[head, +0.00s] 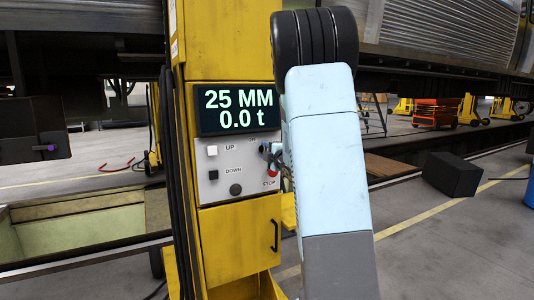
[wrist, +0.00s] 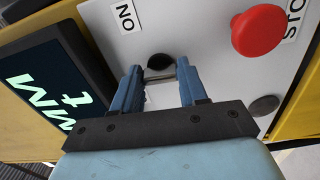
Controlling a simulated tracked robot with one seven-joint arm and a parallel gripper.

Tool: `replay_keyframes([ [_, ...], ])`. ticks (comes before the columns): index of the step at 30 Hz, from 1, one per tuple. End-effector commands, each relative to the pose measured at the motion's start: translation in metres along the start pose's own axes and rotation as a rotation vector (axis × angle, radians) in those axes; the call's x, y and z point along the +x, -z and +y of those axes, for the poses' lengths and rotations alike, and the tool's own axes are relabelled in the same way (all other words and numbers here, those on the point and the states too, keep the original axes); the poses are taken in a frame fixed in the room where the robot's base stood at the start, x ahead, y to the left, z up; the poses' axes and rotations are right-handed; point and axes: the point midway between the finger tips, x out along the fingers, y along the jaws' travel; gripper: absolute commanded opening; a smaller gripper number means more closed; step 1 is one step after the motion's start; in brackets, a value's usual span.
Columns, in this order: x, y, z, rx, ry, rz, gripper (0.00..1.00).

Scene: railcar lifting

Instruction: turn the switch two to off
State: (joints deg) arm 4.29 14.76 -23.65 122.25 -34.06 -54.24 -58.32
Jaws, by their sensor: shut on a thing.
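A black rotary switch (wrist: 160,62) with a grey lever sits on the light control panel (wrist: 100,28), between the blue fingertips of my gripper (wrist: 160,78) in the wrist view. The fingers stand on either side of the lever and are shut on it. An "ON" label (wrist: 126,17) is beside the switch. No number on the switch is readable. In the head view my gripper (head: 274,157) is at the panel's right edge, and my arm hides most of the switch.
A red stop button (wrist: 258,30) protrudes close to my gripper. The yellow lifting column (head: 240,245) carries a display (head: 236,109) reading 25 MM and 0.0 t, with white UP (head: 212,150) and black DOWN (head: 214,175) buttons below. A black box (head: 452,174) stands on the floor at right.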

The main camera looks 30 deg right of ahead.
Motion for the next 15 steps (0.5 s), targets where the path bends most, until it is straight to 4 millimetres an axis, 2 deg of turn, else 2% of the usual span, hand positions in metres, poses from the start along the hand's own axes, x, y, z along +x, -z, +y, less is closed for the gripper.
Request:
replay_keyframes([
  [1, -0.0004, 0.0025, -0.0055, -0.014, 0.011, 0.004, 0.12],
  [15, -0.0006, 0.0028, -0.0068, -0.075, 0.013, 0.004, 0.12],
])
